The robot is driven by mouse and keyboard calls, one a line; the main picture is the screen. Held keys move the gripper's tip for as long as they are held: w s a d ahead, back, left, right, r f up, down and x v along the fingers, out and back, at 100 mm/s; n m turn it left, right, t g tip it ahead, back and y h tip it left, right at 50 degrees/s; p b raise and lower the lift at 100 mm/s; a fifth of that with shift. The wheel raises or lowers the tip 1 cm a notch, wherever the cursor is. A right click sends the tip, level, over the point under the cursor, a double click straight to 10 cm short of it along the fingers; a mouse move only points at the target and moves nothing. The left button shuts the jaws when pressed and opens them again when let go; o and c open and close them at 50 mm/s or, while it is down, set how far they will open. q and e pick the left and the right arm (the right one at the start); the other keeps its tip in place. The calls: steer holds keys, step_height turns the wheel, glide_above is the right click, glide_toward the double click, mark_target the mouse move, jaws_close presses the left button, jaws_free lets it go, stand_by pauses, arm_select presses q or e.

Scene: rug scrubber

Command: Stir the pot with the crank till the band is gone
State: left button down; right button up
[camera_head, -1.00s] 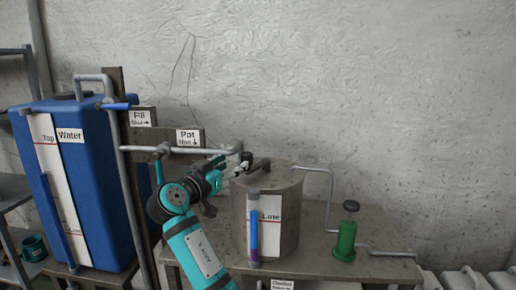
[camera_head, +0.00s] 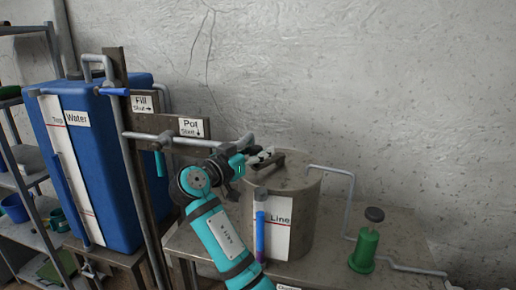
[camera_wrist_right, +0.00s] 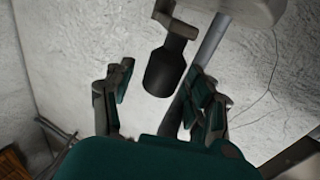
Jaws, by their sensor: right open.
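The pot (camera_head: 308,208) is a grey metal cylinder with a lid, standing on the bench. The crank (camera_head: 293,159) is a dark bar on top of the lid. A clear gauge tube (camera_head: 260,222) on the pot's front shows blue in its upper part and purple lower down, beside a white "Line" label. My right gripper (camera_head: 262,157) is at the crank's left end, just above the lid. In the right wrist view its two fingers (camera_wrist_right: 160,98) are apart, with a dark round handle (camera_wrist_right: 164,70) between or just beyond them; contact is not clear. My left gripper is not in view.
A blue water tank (camera_head: 100,185) stands at left, near a post with "Fill" and "Pot" valve signs (camera_head: 191,128). Pipes run close above my right arm. Shelves are at far left.

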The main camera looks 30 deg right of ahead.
steer(key=c, duration=0.3)
jaws_close()
steer(key=shift+d+f, duration=0.1)
